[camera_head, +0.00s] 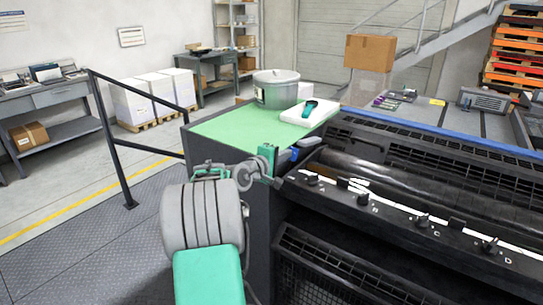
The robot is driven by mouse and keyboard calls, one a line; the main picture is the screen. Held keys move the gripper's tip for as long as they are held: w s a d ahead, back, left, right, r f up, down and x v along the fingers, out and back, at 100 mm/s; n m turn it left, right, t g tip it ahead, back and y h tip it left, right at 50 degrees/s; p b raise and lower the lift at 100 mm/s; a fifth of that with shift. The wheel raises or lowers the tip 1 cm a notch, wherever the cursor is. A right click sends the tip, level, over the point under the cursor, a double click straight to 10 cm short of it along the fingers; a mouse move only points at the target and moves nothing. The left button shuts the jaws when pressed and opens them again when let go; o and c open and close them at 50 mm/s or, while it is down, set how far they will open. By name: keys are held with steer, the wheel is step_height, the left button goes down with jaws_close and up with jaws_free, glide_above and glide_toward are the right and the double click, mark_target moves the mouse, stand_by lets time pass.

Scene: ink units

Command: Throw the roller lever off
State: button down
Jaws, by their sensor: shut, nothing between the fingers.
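A lever-like grey piece (300,143) with a blue part under it sits at the left end of the dark ink unit (400,165), near the corner of the green-topped cabinet. I take it to be the roller lever. My gripper (281,164) is beside it, just left of it in the picture, with its green and grey wrist behind. The fingers are shut with nothing held. The fingertips are small and partly hidden by the wrist, so I cannot tell whether they touch the lever.
Small black knobs line the ink unit's front rail (394,212). A black handrail (109,140) stands left, with open floor around it.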

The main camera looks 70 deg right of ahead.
steer(key=shift+x, duration=1.1)
steer(key=shift+w+r, duration=0.1)
steer(key=shift+d+r, duration=0.1)
steer(key=r+v, duration=0.3)
steer(key=v, duration=1)
steer(key=shift+r, duration=0.15)
